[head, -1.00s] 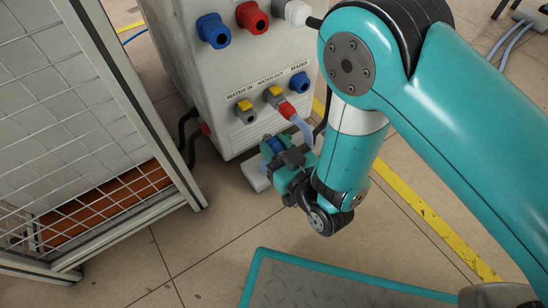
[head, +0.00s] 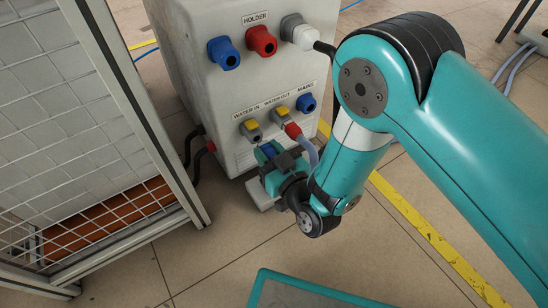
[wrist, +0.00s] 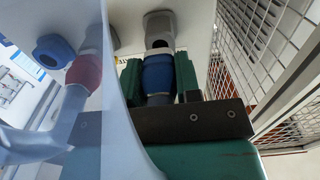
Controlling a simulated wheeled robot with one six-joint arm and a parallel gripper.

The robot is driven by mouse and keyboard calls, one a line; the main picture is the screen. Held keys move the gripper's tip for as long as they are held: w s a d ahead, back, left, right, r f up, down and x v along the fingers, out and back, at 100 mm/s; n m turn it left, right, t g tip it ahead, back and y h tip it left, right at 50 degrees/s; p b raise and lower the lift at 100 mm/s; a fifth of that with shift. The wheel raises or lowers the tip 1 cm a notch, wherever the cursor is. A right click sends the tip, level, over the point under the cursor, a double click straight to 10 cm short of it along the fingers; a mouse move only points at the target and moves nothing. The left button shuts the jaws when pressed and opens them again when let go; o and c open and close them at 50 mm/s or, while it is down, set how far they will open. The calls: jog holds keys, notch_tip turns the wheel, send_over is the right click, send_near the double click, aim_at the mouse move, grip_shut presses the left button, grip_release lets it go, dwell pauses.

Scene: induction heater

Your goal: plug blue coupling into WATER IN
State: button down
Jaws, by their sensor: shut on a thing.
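The WATER IN port (head: 251,131) is a grey socket with a yellow latch, low on the pale heater cabinet. In the wrist view this socket (wrist: 159,26) shows a dark opening. My gripper (head: 268,152) is shut on the blue coupling (wrist: 158,73), with a green finger on each side of it. The coupling lies just in front of the socket and roughly in line with it. In the wrist view its front end looks very close to the socket; I cannot tell whether they touch. In the head view the coupling is mostly hidden by my gripper.
A red coupling (head: 293,131) with a pale hose sits in WATER OUT (head: 280,115), close beside my gripper. A blue MAINS connector (head: 307,103) is to its right. Blue, red and white holder parts are above. A mesh fence (head: 100,150) stands left.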

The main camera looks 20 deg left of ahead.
jog(key=shift+w+a, duration=0.4)
jog(key=shift+a, duration=0.05)
jog(key=shift+r+p, duration=0.1)
jog(key=shift+p, duration=0.8)
dwell(1.6)
jog(key=shift+w+a+p, duration=0.3)
jog(key=shift+a+p, duration=0.05)
jog(key=shift+p, duration=0.05)
dwell(0.5)
jog(key=c, duration=0.7)
grip_release()
jog(key=shift+c, duration=0.2)
jog(key=p+v, duration=1.7)
jog(key=p, duration=0.7)
